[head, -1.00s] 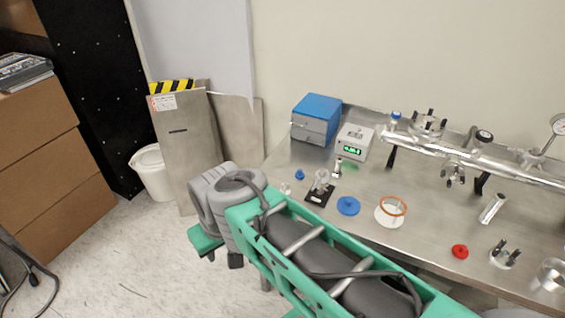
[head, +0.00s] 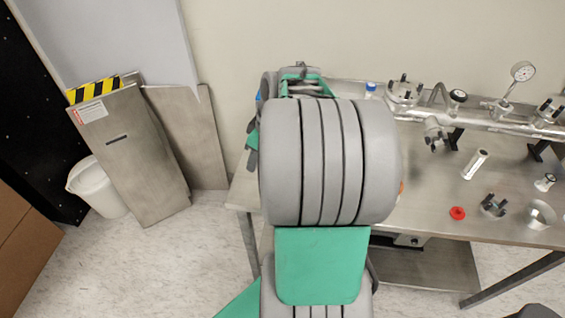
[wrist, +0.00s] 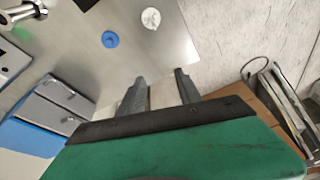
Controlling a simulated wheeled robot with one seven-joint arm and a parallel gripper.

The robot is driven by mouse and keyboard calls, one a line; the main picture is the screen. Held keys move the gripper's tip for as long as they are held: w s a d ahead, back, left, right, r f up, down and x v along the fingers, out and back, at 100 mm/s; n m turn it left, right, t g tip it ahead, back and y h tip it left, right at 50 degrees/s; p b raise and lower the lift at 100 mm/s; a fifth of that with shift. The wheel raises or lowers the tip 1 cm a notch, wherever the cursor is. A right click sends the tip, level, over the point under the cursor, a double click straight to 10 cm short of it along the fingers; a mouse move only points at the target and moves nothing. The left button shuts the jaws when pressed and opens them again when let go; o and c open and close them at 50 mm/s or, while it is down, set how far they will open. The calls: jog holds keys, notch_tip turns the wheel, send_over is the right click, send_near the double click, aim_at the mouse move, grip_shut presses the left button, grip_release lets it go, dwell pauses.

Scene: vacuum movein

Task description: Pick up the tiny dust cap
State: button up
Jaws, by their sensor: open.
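A small blue cap (wrist: 110,39) lies on the steel table in the wrist view, ahead of and left of the fingers. A small whitish round piece (wrist: 151,18) lies near the table's edge, to the right of the blue cap. Which one is the dust cap I cannot tell for sure. A small red cap (head: 457,213) lies farther right on the table in the head view. My gripper (wrist: 160,76) is open and empty, apart from both small pieces.
A steel table (head: 420,185) carries a pipe assembly (head: 480,118) with a gauge at the back right. Metal panels (head: 130,150) and a white bucket (head: 97,188) stand on the floor left of the table.

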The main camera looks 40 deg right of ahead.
jog(key=s+d+f+n+t, duration=0.15)
jog(key=s+d, duration=0.25)
jog(key=d, duration=0.7)
jog(key=shift+y, duration=0.4)
jog(key=p+x, duration=0.2)
jog(key=x, duration=0.6)
jog(key=shift+w+a+f, duration=0.15)
jog(key=shift+a+f, duration=0.05)
jog(key=shift+f, duration=0.1)
jog(key=shift+g, duration=0.25)
grip_shut()
